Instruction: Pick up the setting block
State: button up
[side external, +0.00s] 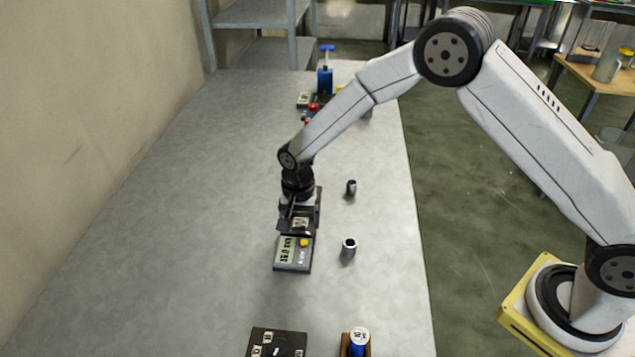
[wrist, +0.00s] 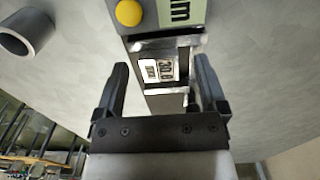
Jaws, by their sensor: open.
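The likely setting block is a small block with a white label of dark digits. It shows in the wrist view (wrist: 158,70) and the side external view (side external: 300,223). It sits on a dark holder (wrist: 165,104) at the end of a grey gauge (side external: 292,254) with a green display and a yellow knob. My gripper (wrist: 160,66) is open, with one finger on each side of the labelled block and visible gaps between. In the side external view my gripper (side external: 298,212) is low over the block, partly hiding it.
Two small dark cylinders (side external: 351,187) (side external: 348,248) stand right of the gauge. A dark labelled plate (side external: 277,343) and a blue-and-white container (side external: 359,341) are at the near edge. A blue device (side external: 325,80) stands at the back. The table's left side is clear.

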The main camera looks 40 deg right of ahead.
jog(key=shift+f, duration=0.45)
grip_shut()
dwell(0.3)
